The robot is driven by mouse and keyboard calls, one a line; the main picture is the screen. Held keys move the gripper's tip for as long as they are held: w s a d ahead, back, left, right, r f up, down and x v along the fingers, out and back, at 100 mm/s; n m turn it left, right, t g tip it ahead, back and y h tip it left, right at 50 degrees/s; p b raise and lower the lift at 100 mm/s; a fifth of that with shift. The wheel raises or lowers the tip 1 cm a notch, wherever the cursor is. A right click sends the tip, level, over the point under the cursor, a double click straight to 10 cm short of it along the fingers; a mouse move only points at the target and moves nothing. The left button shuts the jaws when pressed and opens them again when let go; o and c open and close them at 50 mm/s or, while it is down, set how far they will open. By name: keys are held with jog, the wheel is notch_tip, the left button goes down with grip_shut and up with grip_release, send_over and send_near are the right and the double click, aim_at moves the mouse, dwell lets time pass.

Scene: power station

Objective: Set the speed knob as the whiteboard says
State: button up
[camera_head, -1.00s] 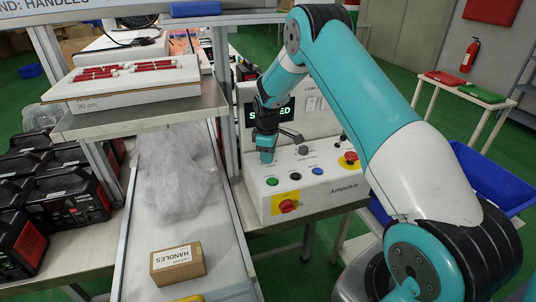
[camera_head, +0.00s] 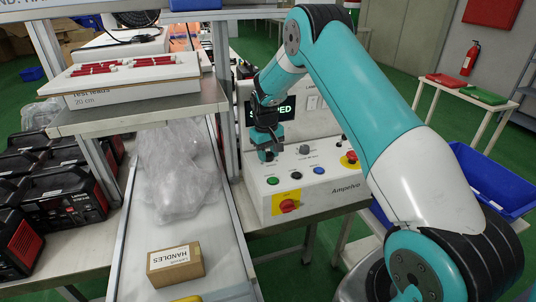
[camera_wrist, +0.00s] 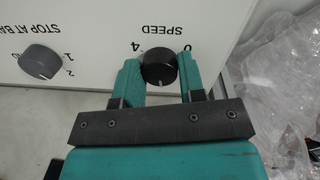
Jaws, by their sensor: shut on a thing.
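The black speed knob (camera_wrist: 159,67) sits on the white panel under the word SPEED, which appears upside down in the wrist view. The numbers 4 and 0 show beside it; the fingers hide other parts of its scale. I cannot make out its pointer. My gripper (camera_wrist: 161,78) has one teal finger on each side of the knob and is shut on it. In the head view my gripper (camera_head: 268,153) is at the left of the white control console (camera_head: 335,193), and the knob is hidden there. No whiteboard is recognisable in view.
A grey stop knob (camera_wrist: 40,62) is beside the speed knob. The console also has green (camera_head: 273,181) and blue (camera_head: 318,170) buttons and red stop controls (camera_head: 289,206). The conveyor (camera_head: 190,232) at left holds plastic wrap and a handles box (camera_head: 175,264). A metal post (camera_head: 226,100) stands close left.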

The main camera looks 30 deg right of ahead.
jog(key=shift+m, duration=0.6)
jog(key=o, duration=0.9)
jog(key=shift+r, duration=0.1)
jog(key=r, duration=0.4)
jog(key=r+b, duration=0.1)
jog(key=r, duration=0.3)
jog(key=r+b, duration=0.1)
jog(key=r, duration=0.3)
jog(key=shift+w+a, duration=0.1)
jog(key=shift+a, duration=0.2)
